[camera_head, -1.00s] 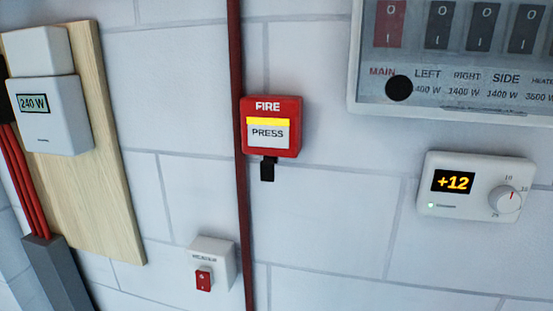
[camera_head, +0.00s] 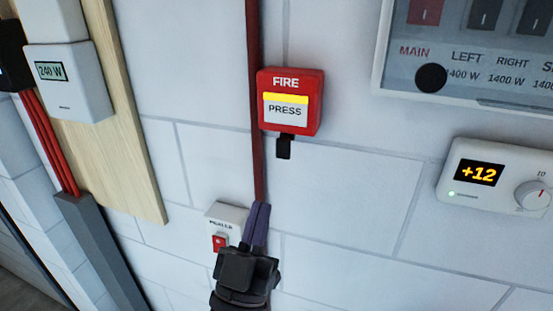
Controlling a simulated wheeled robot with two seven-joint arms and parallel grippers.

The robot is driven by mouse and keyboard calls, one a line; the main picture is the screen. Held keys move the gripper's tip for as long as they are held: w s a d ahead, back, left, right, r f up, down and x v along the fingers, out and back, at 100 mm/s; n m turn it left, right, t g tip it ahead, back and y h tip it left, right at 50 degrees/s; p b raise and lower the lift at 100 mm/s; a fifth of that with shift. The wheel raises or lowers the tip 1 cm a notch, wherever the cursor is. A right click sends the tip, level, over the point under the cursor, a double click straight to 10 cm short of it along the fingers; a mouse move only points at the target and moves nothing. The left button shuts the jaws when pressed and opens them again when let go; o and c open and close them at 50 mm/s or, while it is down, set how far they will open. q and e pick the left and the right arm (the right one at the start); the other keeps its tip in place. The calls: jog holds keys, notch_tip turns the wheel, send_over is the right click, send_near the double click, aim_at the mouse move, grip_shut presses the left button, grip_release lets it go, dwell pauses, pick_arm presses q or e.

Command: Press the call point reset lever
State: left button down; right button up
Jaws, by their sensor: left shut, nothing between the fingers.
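The red call point (camera_head: 291,90) marked FIRE hangs on the white block wall in the upper middle of the head view. Its front plate reads PRESS, with a yellow bar across the top. The black reset lever (camera_head: 284,147) sticks down from its underside. My left gripper (camera_head: 262,206) comes up from the bottom edge, below and a little left of the lever. Its purple fingers are together and empty, pointing up, and appear apart from the lever. My right gripper is not in view.
A heater switch box (camera_head: 226,213) with a red rocker sits just left of my fingers, partly covered by them. A dark red pipe (camera_head: 255,110) runs down beside the call point. A thermostat (camera_head: 496,178) showing +12 and a breaker panel (camera_head: 385,60) are at the right.

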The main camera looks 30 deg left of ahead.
aim_at(283, 147)
pick_arm(q)
jog(key=w+r, duration=0.1)
jog(key=w, duration=0.1)
jog(key=w+a+r+p, duration=0.1)
jog(key=w, duration=0.1)
jog(key=w+r, duration=0.1)
jog(key=w, duration=0.1)
jog(key=shift+w+a, duration=0.1)
jog(key=shift+a, duration=0.15)
jog(key=shift+w+a, duration=0.1)
jog(key=shift+w, duration=0.25)
